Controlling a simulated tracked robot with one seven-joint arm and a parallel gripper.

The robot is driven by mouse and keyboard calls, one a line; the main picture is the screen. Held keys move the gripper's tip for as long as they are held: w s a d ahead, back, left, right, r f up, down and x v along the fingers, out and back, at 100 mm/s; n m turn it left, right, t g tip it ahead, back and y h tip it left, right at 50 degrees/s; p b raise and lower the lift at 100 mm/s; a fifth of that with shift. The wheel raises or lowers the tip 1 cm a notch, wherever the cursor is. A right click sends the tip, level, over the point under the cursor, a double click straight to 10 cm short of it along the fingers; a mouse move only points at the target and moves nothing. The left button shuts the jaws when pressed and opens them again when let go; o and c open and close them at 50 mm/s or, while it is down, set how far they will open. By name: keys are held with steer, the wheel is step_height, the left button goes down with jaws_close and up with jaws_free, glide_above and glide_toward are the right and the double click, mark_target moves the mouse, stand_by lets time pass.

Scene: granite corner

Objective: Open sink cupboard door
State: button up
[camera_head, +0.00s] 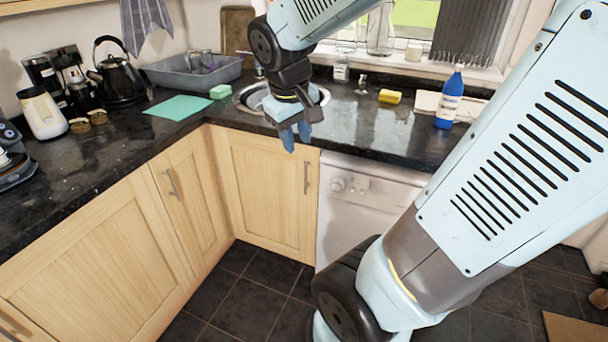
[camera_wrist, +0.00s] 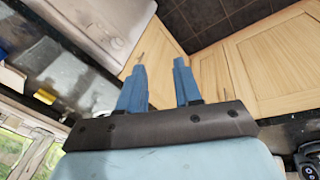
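The sink cupboard door (camera_head: 262,195) is a light wood panel door under the sink in the corner. It looks shut. Its upright bar handle (camera_head: 307,178) is near the right edge, beside the dishwasher. In the wrist view, part of the door (camera_wrist: 165,45) shows beyond the fingers, with a handle just by the left fingertip. My gripper (camera_head: 296,138) points down at the counter's front edge, above the handle in the head view. Its blue fingers are apart and empty in the wrist view (camera_wrist: 160,68). I cannot tell the exact gap between fingers and handle.
The dark counter (camera_head: 350,115) overhangs the doors. A white dishwasher (camera_head: 362,205) stands right of the cupboard. A neighbouring door (camera_head: 190,200) with its own handle meets it at the left corner. A blue bottle (camera_head: 449,98) stands on the counter. The tiled floor (camera_head: 245,300) in front is clear.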

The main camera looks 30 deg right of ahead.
steer(key=w+d+f+n+g+h, duration=0.2)
steer(key=w+d+f+n+h, duration=0.15)
steer(key=w+f, duration=0.4)
steer(key=w+d+f+n+g+h, duration=0.15)
steer(key=w+f+n+h, duration=0.3)
steer(key=f, duration=0.65)
steer(key=n+t+h, duration=0.6)
steer(key=n+t, duration=0.3)
steer(key=n, duration=0.4)
glide_above(305, 188)
steer(key=f, duration=1.6)
steer(key=shift+w+d+f, duration=0.15)
steer(key=shift+w+d, duration=0.05)
steer(key=shift+w, duration=0.15)
steer(key=shift+n+t, duration=0.3)
steer(key=shift+t, duration=0.05)
jaws_close()
